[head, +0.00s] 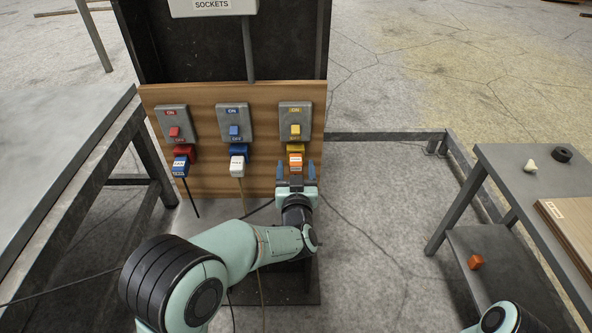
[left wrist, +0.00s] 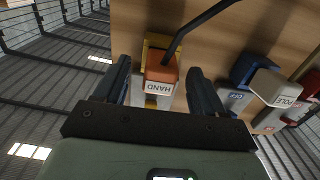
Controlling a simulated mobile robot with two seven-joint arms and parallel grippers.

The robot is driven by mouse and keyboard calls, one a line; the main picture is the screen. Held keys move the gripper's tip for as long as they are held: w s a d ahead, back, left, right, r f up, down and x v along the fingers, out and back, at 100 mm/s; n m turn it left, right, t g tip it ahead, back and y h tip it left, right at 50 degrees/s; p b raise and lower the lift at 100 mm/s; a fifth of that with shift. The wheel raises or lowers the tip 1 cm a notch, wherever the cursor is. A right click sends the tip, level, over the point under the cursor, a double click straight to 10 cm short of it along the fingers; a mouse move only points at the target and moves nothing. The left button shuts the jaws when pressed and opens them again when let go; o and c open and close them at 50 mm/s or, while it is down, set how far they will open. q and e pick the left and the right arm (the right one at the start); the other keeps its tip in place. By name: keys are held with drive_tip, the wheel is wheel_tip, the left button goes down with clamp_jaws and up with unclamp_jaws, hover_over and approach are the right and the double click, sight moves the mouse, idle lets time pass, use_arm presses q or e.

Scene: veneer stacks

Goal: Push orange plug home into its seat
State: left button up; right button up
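The orange plug (head: 295,162) sits at the yellow seat (head: 295,148) on the wooden board, below the right-hand switch. The left wrist view shows the orange plug (left wrist: 161,74) with a white HAND label and a dark cable, in front of the yellow seat (left wrist: 154,47). I cannot tell how deep the plug sits. My left gripper (head: 296,169) is just in front of and below the plug. Its fingers (left wrist: 161,88) are open, one on each side of the plug, with gaps visible on both sides. My right gripper is out of view.
A blue plug (head: 180,165) at a red seat and a white plug (head: 237,162) at a blue seat are to the left, with hanging cables. A grey table (head: 60,140) stands left, and another table (head: 510,180) stands right. An orange block (head: 476,262) lies on its lower shelf.

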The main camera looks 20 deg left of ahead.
use_arm(q)
drive_tip(key=shift+s, duration=0.1)
drive_tip(key=b+v, duration=0.2)
drive_tip(key=v, duration=1.1)
drive_tip(key=shift+s, duration=0.15)
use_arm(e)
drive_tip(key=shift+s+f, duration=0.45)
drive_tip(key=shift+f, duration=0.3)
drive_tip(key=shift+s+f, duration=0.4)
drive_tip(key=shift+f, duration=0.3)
use_arm(q)
drive_tip(key=shift+d, duration=0.1)
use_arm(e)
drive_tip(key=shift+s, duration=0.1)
